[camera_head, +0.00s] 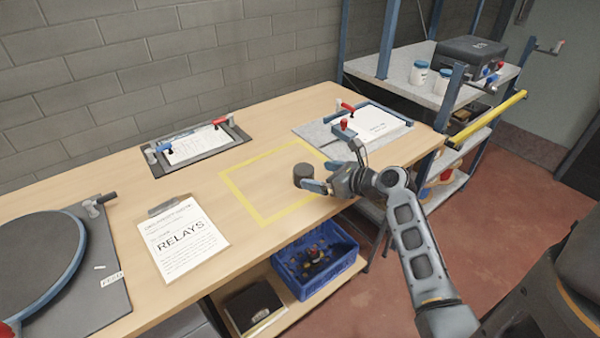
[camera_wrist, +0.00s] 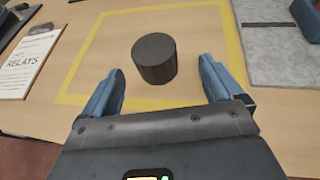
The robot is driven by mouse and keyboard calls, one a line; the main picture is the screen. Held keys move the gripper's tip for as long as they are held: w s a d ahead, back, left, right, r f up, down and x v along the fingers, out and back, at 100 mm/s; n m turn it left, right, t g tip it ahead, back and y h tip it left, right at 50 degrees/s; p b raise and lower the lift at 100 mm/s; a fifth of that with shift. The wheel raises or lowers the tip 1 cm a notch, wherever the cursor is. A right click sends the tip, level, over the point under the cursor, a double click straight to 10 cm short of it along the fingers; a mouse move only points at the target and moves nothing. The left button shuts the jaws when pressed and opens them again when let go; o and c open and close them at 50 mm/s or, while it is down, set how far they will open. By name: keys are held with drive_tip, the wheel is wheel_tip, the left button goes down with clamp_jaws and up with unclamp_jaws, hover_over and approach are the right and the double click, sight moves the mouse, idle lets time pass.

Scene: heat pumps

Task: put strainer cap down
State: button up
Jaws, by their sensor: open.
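The strainer cap (camera_head: 304,174) is a dark grey, short cylinder standing upright on the wooden bench, inside the yellow taped square (camera_head: 236,190), near its right side. In the wrist view the cap (camera_wrist: 154,58) stands just beyond and between my fingertips. My gripper (camera_head: 322,176) is open, with its blue fingers (camera_wrist: 163,82) spread wide at either side. A gap shows between each finger and the cap. The cap's underside is hidden.
A clipboard marked RELAYS (camera_head: 185,240) lies left of the square. Two fixtures with papers sit behind, one at left (camera_head: 198,145) and one at right (camera_head: 365,128). A blue crate (camera_head: 312,260) is on the lower shelf. The square's left part is clear.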

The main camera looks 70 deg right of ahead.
sight(312, 175)
drive_tip(key=x, duration=0.6)
drive_tip(key=shift+w+a+f, duration=0.15)
drive_tip(key=shift+a, duration=0.15)
drive_tip(key=c, duration=1.1)
